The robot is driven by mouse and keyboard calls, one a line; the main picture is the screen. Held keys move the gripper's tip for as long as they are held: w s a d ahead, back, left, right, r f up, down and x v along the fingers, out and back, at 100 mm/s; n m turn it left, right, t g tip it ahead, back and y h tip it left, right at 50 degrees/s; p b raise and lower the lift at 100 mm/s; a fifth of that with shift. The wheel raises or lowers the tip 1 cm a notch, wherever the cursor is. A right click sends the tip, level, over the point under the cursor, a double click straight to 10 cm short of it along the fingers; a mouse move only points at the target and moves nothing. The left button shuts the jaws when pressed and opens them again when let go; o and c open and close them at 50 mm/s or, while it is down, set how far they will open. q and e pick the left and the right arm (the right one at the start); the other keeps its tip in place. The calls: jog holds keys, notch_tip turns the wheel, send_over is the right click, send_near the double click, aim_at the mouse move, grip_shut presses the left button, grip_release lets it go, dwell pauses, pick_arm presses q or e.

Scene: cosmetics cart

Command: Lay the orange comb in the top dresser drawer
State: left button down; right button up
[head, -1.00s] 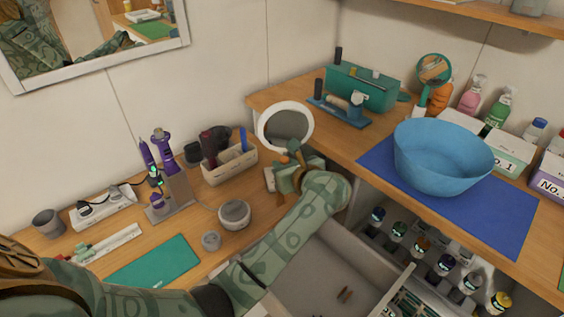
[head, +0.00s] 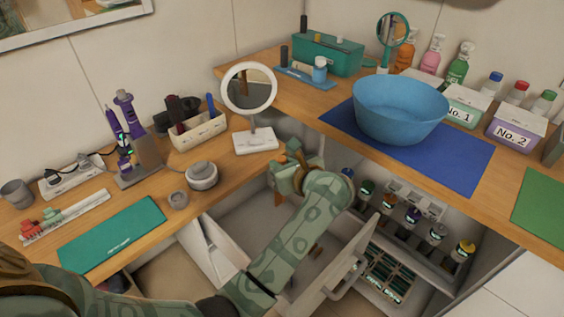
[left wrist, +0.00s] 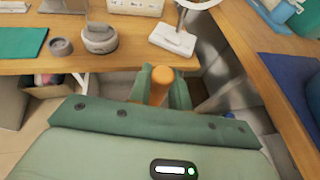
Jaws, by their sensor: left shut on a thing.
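My left gripper (head: 289,180) is shut on the orange comb (head: 277,199); only a small part of it shows past the fingers. In the left wrist view the comb's rounded orange end (left wrist: 161,76) stands between the two green fingers (left wrist: 160,88). The gripper is just off the wooden counter's edge, over the back of the open drawer (head: 240,222). The drawer has grey inner walls, and its white front with a handle (head: 345,270) is pulled out. My forearm hides much of its inside. My right gripper is not in view.
A round white mirror (head: 243,139) stands on the counter close to my gripper. A blue bowl (head: 400,112) on a blue mat (head: 450,163) is on the right counter. Several bottles (head: 412,215) stand on a shelf below. A teal mat (head: 112,232) lies at left.

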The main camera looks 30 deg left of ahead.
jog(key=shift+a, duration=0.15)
pick_arm(q)
jog(key=shift+a, duration=0.1)
jog(key=shift+w+a+b, duration=0.3)
jog(key=shift+w+a, duration=0.15)
jog(key=shift+a, duration=0.2)
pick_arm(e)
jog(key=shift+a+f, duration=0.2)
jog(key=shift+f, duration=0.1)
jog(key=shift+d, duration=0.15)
